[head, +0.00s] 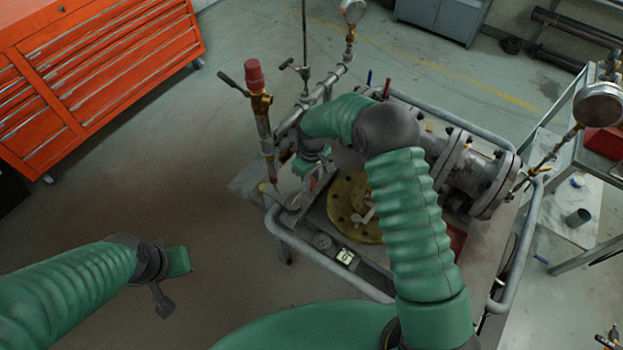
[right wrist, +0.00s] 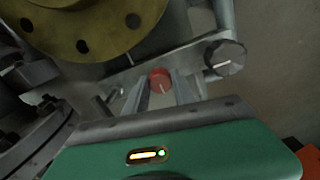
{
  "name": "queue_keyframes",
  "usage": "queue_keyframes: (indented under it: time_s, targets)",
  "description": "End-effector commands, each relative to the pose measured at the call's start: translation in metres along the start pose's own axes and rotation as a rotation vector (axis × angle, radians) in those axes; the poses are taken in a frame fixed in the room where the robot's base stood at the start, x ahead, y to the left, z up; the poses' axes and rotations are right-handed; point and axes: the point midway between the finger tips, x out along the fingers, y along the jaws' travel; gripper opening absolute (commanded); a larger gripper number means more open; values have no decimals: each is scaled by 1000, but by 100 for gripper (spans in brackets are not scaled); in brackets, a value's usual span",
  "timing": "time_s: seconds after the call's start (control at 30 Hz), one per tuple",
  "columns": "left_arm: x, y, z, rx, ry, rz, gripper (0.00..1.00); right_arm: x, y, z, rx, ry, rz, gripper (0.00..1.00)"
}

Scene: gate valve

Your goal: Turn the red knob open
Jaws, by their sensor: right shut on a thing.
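The red knob (right wrist: 160,79) shows in the right wrist view as a small round red cap with a pale line on its face. My right gripper (right wrist: 158,86) has one finger on each side of it and is shut on it. In the head view my right gripper (head: 298,196) is low at the left side of the valve rig, partly behind my own arm; I cannot make out the knob clearly there. My left gripper (head: 164,285) hangs over bare floor at the lower left, away from the rig; its jaw opening is unclear.
A dark grey knob (right wrist: 225,57) sits right of the red one. A brass flange (head: 342,201) lies inside the rig's tubular rail (head: 318,258). A red-capped brass fitting (head: 256,82) stands upright at the left. An orange tool cabinet (head: 110,65) is farther left, with free floor between.

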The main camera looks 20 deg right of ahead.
Motion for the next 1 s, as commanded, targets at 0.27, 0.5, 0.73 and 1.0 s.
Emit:
queue_keyframes:
  time_s: [0.27,0.5,0.73,1.0]
  targets:
    - [0,0,0,0,0,0,0,-3,2,-6,-12,17,7,0]
    - [0,0,0,0,0,0,0,-3,2,-5,-11,16,7,37]
    - [0,0,0,0,0,0,0,-2,1,-3,-11,10,4,52]
    - [1,0,0,0,0,0,0,-9,0,-2,-10,10,4,52]
